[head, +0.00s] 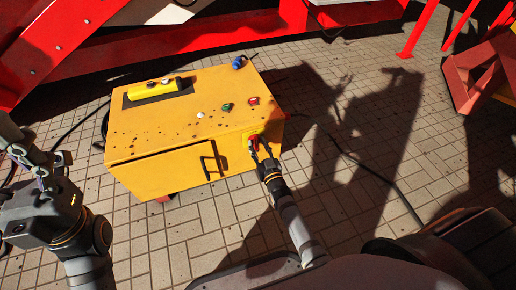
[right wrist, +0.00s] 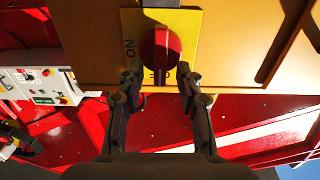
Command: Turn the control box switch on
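The yellow control box (head: 190,120) stands on the paved floor in the middle of the head view. Its red rotary switch sits on a yellow plate on the front face, and shows large in the right wrist view (right wrist: 160,52). Lettering including "ON" shows beside the switch on the plate (right wrist: 130,20). My right gripper (head: 262,150) is at the switch; in the right wrist view its two fingers (right wrist: 160,82) are apart, one on each side of the knob's lower part. I cannot tell whether they touch it. My left gripper (head: 28,160) is at the left edge, away from the box.
The box top carries a yellow device (head: 152,89), a green button (head: 227,106), a red button (head: 254,100) and a white button (head: 200,115). A handle (head: 211,160) sticks out of the front. Red machinery (head: 150,50) stands behind. A cable (head: 385,183) crosses the paving at right.

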